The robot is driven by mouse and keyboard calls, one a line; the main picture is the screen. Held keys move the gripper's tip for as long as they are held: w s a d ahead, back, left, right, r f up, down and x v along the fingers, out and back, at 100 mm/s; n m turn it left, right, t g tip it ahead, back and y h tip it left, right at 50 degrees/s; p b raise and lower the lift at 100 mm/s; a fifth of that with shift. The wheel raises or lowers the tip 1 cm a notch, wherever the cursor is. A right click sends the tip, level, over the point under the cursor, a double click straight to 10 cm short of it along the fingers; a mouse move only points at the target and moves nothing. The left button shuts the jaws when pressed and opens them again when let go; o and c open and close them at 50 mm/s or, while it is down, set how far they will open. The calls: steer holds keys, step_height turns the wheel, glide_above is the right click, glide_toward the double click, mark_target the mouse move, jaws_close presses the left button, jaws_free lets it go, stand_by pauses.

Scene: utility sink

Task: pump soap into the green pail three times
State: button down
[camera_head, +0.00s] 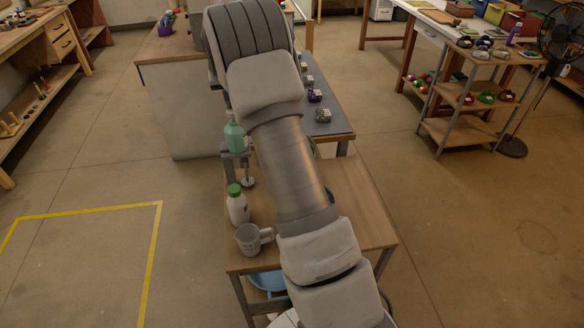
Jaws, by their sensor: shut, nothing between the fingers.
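My gripper is not visible, hidden behind my own arm links. I cannot make out the green pail; only a thin greenish edge shows at the right side of my arm.
A white bottle with a green cap (237,205) and a light grey mug (249,239) stand on the wooden table (356,211). A blue basin (266,281) sits below. Small objects line the grey bench top (334,127) behind. The floor at left is clear.

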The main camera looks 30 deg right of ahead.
steer(key=shift+f, duration=0.5)
steer(key=shift+s, duration=0.1)
steer(key=shift+r, duration=0.1)
steer(key=shift+r+p, duration=0.8)
steer(key=shift+r, duration=0.5)
steer(key=shift+r, duration=0.1)
step_height(320, 180, up, 6)
steer(key=p, duration=0.4)
